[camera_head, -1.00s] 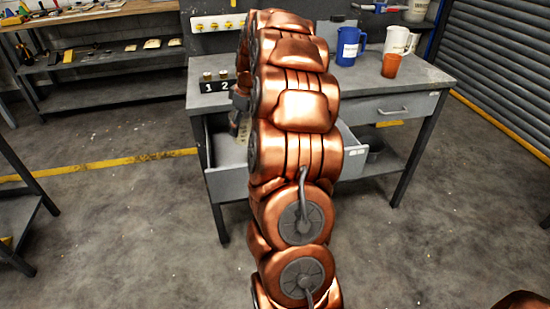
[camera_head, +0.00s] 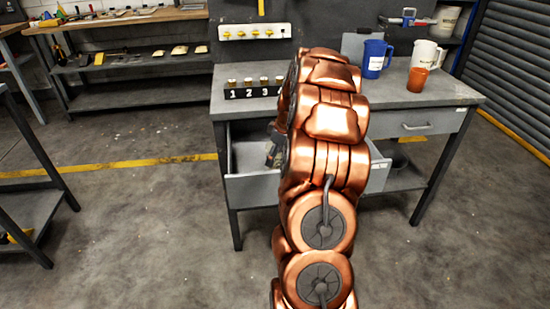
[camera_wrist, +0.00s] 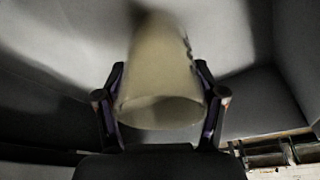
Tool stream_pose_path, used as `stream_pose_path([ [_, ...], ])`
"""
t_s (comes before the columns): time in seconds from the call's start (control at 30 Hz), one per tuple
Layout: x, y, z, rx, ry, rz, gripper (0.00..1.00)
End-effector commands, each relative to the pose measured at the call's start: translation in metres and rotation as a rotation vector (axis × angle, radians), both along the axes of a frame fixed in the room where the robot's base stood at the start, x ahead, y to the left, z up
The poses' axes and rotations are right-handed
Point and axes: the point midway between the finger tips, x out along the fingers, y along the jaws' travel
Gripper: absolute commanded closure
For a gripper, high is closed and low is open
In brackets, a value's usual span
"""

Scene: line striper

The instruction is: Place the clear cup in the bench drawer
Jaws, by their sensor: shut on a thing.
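The clear cup (camera_wrist: 158,75) shows pale and blurred in the wrist view, between the two dark fingers of my gripper (camera_wrist: 160,85). My gripper is shut on the cup, with its wide rim toward the camera. In the head view my gripper (camera_head: 273,147) is mostly hidden behind my copper arm and is over or inside the open drawer. The bench drawer (camera_head: 252,190) is pulled out at the bench's left side; its grey inner left part shows, and its right part is behind my arm. I cannot tell whether the cup touches the drawer floor.
A numbered block (camera_head: 252,92) stands on the bench top (camera_head: 400,98) above the drawer. A blue pitcher (camera_head: 376,58), a white pitcher (camera_head: 427,53) and an orange cup (camera_head: 417,79) stand at the back right. A second drawer (camera_head: 420,125) is shut. Yellow line (camera_head: 110,167) crosses the floor.

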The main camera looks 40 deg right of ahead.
Motion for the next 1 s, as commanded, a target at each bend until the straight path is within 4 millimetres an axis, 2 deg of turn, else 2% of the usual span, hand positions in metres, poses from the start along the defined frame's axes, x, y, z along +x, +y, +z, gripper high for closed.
stream_pose_path([
  [0.1,-0.0002,-0.0003,-0.0096,0.000,0.001,-0.001,0.71],
  [0.43,-0.0001,0.0000,-0.0129,0.000,0.000,-0.001,0.71],
  [0.47,-0.0002,-0.0001,-0.0129,0.000,0.000,-0.001,0.30],
  [0.5,-0.0002,-0.0002,-0.0123,0.000,0.000,-0.001,0.26],
  [0.7,-0.0002,-0.0001,-0.0121,0.000,0.000,-0.001,0.05],
  [1.0,-0.0002,0.0000,-0.0120,0.000,0.000,-0.001,0.05],
])
